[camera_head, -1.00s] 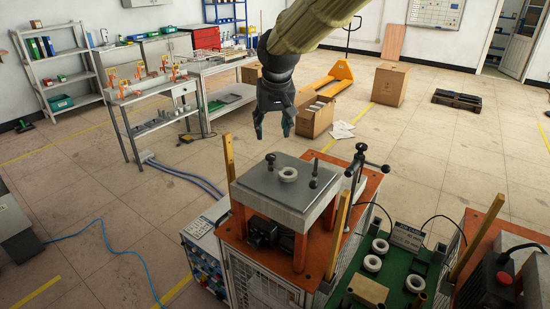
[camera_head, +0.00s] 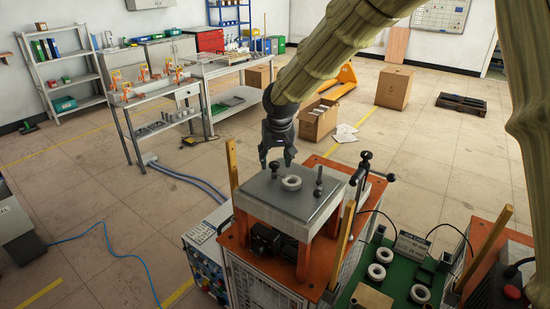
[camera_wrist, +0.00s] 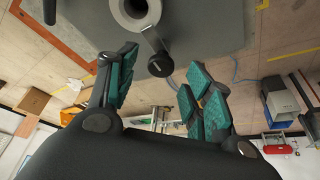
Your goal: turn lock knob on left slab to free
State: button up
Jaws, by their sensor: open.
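The grey slab (camera_head: 280,205) lies flat on the orange-framed machine, and a pale ring (camera_head: 291,183) sits on it. A small dark knob (camera_head: 271,160) stands near the slab's back edge; in the wrist view a black knob on a pale stem (camera_wrist: 160,65) shows beside the ring. Another dark post with a round top (camera_head: 318,178) stands at the slab's right. My gripper (camera_head: 277,163) is open, pointing down over the back of the slab, close to the back knob. In the wrist view its green-padded fingers (camera_wrist: 160,85) are spread, with nothing held between them. Contact cannot be told.
A black-handled clamp (camera_head: 362,165) rises right of the slab. Wooden posts (camera_head: 232,165) stand at the machine's corners. A green board (camera_head: 390,270) with several pale rings lies at lower right, near a red button (camera_head: 511,292).

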jog(key=shift+x, duration=1.05)
jog(key=c, duration=1)
